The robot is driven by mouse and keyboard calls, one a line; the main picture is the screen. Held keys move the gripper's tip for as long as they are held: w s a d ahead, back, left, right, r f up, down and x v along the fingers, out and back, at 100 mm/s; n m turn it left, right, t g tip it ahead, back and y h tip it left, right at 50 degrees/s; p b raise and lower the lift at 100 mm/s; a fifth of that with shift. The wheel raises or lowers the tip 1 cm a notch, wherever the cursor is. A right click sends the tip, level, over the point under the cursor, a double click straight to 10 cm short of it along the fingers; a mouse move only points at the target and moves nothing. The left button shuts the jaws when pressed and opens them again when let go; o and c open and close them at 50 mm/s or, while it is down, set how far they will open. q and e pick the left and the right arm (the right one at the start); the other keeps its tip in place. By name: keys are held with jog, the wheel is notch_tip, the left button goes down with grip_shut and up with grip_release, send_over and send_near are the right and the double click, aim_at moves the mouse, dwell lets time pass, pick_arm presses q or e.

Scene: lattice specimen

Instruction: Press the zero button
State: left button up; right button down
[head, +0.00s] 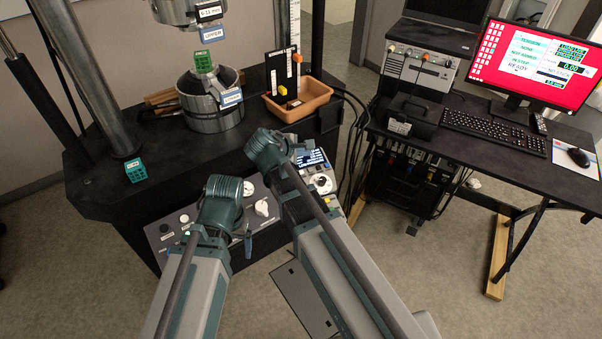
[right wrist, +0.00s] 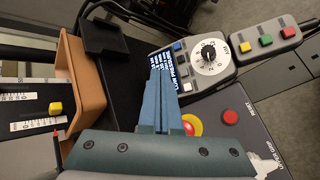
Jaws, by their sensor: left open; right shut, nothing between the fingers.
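No button label reading zero is legible. A control panel (head: 268,203) on the machine's front carries knobs and buttons. In the right wrist view a grey control unit (right wrist: 222,70) has a black dial (right wrist: 208,52), a lit blue display (right wrist: 172,68) and a column of small buttons (right wrist: 182,58). My right gripper (right wrist: 160,85) is shut and empty, its tips beside the display and covering part of it; contact cannot be told.
A red button (right wrist: 231,117) and a yellow-ringed red button (right wrist: 192,125), partly hidden by my fingers, are close by. A box with yellow, green and red buttons (right wrist: 266,40) adjoins the unit. An orange tray (head: 298,103) stands behind. A monitor (head: 535,62) is at right.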

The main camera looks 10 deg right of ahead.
jog(key=b, duration=0.8)
send_near(300, 166)
jog(key=shift+w+d+f, duration=0.2)
jog(key=shift+d+f, duration=0.25)
jog(key=shift+d, duration=0.4)
jog(key=shift+w+d+f, duration=0.15)
jog(key=shift+d+f, duration=0.3)
jog(key=shift+d, duration=0.35)
jog(key=shift+w+d+f, duration=0.2)
jog(key=shift+d+f, duration=0.25)
jog(key=shift+d, duration=0.4)
jog(key=shift+w+f+b, duration=0.1)
jog(key=shift+f+b, duration=0.3)
jog(key=shift+b, duration=0.05)
jog(key=shift+f+b, duration=0.35)
jog(key=shift+b, duration=0.05)
jog(key=shift+r, duration=0.15)
jog(key=shift+r+p, duration=0.65)
jog(key=shift+p, duration=0.15)
jog(key=r+p, duration=0.1)
jog(key=s+r+p, duration=0.1)
jog(key=r+p, duration=0.3)
jog(key=shift+s+d, duration=0.25)
